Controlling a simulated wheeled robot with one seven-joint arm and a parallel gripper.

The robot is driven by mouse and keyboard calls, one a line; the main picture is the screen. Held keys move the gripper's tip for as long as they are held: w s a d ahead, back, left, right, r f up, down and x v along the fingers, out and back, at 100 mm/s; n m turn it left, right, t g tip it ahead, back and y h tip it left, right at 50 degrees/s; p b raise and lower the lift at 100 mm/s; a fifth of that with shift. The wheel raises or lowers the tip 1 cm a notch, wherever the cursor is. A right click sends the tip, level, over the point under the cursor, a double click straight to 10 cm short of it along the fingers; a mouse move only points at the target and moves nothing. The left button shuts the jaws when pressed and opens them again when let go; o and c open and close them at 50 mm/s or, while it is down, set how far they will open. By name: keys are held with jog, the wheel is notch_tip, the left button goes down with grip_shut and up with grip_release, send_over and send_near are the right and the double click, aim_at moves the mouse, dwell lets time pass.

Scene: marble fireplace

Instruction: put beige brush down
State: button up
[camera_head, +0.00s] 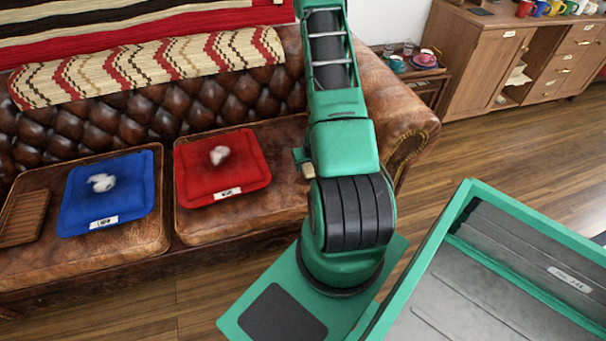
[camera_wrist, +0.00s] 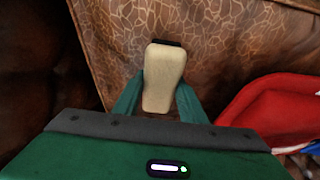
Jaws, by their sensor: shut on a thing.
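The beige brush (camera_wrist: 162,75) is between the two green fingers of my gripper (camera_wrist: 160,105) in the wrist view. Its pale body points away from me, with a dark edge at its far end. In the head view, a small part of the brush (camera_head: 309,171) shows beside my arm, over the right end of the brown leather sofa (camera_head: 250,215). My arm hides most of the gripper there. The sofa's cracked leather lies behind the brush in the wrist view. I cannot tell whether the brush touches it.
A red cushion (camera_head: 192,180) with a white item on it lies left of the brush; it shows in the wrist view too (camera_wrist: 270,110). A blue cushion (camera_head: 78,210) and a brown slatted object (camera_head: 24,218) lie farther left. The sofa's rolled arm (camera_head: 395,105) rises at right.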

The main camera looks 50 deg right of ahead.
jog(key=shift+f, duration=1.95)
jog(key=o, duration=1)
jog(key=shift+f, duration=0.1)
jog(key=shift+o, duration=0.2)
